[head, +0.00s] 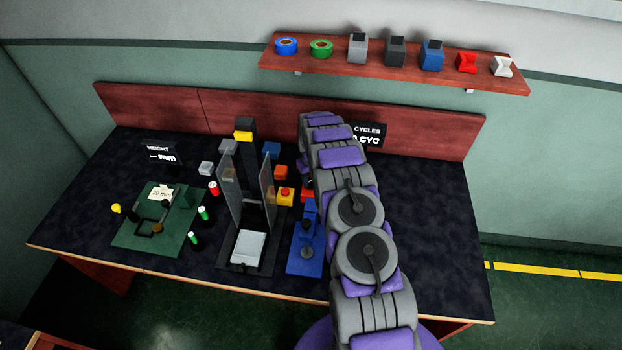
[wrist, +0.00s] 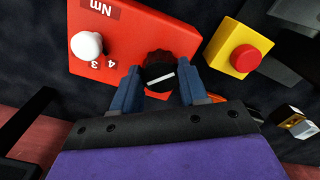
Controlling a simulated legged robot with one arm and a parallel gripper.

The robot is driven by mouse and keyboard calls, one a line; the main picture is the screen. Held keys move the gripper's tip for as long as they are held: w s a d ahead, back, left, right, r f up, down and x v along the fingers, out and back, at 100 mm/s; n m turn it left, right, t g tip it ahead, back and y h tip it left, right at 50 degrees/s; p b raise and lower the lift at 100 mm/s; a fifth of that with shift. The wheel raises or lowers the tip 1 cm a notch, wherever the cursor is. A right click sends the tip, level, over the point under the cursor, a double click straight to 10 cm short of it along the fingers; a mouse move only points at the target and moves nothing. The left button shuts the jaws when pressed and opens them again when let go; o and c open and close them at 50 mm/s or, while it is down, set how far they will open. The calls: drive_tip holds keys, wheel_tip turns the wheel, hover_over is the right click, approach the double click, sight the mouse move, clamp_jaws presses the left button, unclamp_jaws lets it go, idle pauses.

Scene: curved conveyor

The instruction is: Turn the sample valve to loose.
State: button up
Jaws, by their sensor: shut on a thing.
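In the wrist view a round black knob (wrist: 160,75) with a white line across its face sits against a dark red knurled part, at the edge of a red box (wrist: 125,35). It appears to be the sample valve; I see no label naming it or its loose position. The white line runs slightly tilted, close to horizontal in this view. My gripper (wrist: 160,80) has one blue finger on each side of the knob and is shut on it. In the head view my arm hides the gripper and the knob.
The red box carries a white knob (wrist: 88,44), numbers and "Nm". A yellow box with a red button (wrist: 240,58) is close on the right. In the head view, an upright clear-sided fixture (head: 247,248) and a blue device (head: 307,250) stand left of my arm. The table's right side is clear.

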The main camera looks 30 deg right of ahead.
drive_tip(key=n, duration=0.4)
drive_tip(key=shift+w+d+r+n+p, duration=0.2)
drive_tip(key=shift+n+p, duration=0.1)
drive_tip(key=shift+p, duration=0.1)
drive_tip(key=shift+n+p, duration=0.45)
drive_tip(key=shift+n, duration=1.45)
drive_tip(key=o, duration=1.1)
drive_tip(key=shift+f, duration=0.15)
drive_tip(key=shift+c, duration=0.2)
drive_tip(key=shift+s, duration=0.1)
wheel_tip(320, 180, up, 17)
drive_tip(key=shift+p, duration=0.45)
